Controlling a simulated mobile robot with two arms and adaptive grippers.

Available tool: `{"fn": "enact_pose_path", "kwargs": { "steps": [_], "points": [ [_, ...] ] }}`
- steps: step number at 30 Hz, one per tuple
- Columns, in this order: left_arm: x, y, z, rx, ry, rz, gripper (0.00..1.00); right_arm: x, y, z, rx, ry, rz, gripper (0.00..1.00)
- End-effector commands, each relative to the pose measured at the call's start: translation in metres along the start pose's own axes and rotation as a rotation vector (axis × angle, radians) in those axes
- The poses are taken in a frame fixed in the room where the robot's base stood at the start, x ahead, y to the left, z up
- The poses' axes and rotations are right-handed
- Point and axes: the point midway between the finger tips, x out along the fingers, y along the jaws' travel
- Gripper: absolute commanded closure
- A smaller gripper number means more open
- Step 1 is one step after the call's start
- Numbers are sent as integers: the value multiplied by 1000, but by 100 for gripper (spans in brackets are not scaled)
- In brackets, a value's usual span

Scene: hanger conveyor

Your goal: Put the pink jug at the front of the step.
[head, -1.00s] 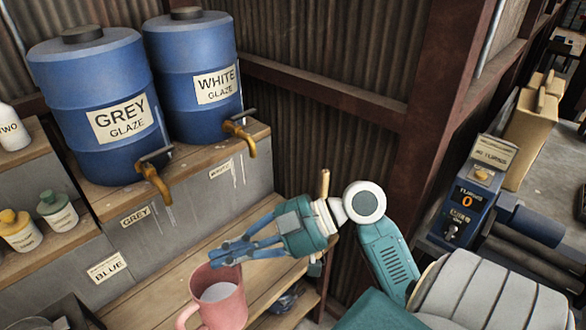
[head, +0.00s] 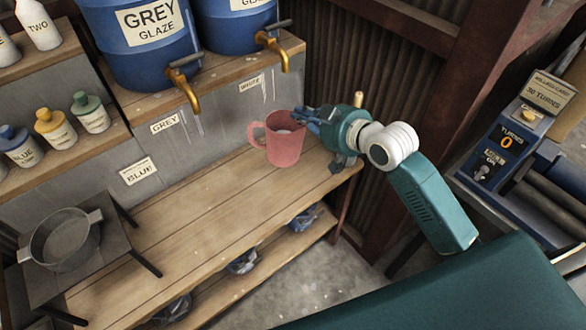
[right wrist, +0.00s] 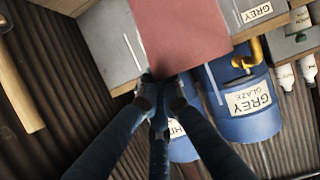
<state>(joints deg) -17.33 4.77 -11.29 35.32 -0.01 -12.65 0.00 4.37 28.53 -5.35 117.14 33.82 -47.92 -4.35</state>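The pink jug (head: 284,145) is upright over the back right part of the wooden step (head: 190,215), with its handle to the left. I cannot tell whether its base touches the boards. My right gripper (head: 308,122) is at the jug's right side near the rim, its blue fingers shut on the jug wall. In the right wrist view the jug (right wrist: 180,35) fills the top middle, and the fingertips of my right gripper (right wrist: 160,95) meet at its edge. My left gripper is not in view.
Two blue glaze barrels (head: 150,65) with brass taps (head: 186,88) stand on a ledge behind. A metal pot (head: 66,238) sits on a small dark stand at the left. Labelled bottles (head: 54,127) line the left shelves. The step's front and middle are clear.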

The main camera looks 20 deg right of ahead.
Motion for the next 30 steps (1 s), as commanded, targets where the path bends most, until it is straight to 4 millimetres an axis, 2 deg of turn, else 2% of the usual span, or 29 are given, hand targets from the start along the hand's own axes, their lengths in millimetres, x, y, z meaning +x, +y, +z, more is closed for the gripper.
{"fn": "enact_pose_path", "kwargs": {
  "steps": [6,12,20,27,30],
  "points": [
    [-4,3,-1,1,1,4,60,22,-3,52,6,1,0,100],
    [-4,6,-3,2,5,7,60,38,-4,91,4,4,0,100],
    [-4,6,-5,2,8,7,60,47,-5,112,2,6,0,100],
    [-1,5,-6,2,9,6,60,60,-6,143,2,6,1,100],
    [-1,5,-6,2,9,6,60,62,-6,147,1,7,2,100]
  ]
}}
